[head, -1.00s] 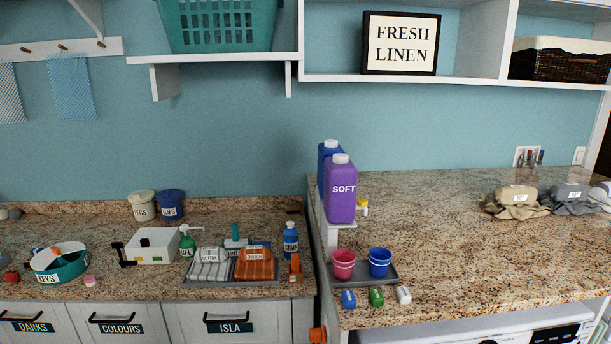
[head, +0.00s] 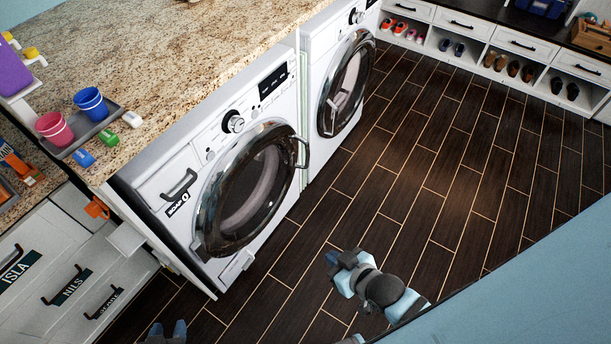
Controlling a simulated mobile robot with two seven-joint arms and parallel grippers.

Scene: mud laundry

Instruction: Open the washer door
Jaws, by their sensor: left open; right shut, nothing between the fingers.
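The washer (head: 166,196), a white front-loader with a soap drawer, stands under the granite counter in the head view. Its round door (head: 212,196) has a dark rim and glass and looks closed against the front. The door handle (head: 304,153) is a dark bar on the door's right side. My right gripper (head: 331,258) is shut and empty, over the floor to the lower right of the door and apart from it. My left gripper (head: 167,331) is open at the bottom edge, partly cut off, below the washer and touching nothing visible.
A second front-loader (head: 311,65) stands right beside the washer. The granite counter (head: 165,70) above holds a tray with a pink and a blue cup. Labelled drawers (head: 70,270) are at left, a shoe bench (head: 480,32) at the back. The dark floor (head: 420,170) is open.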

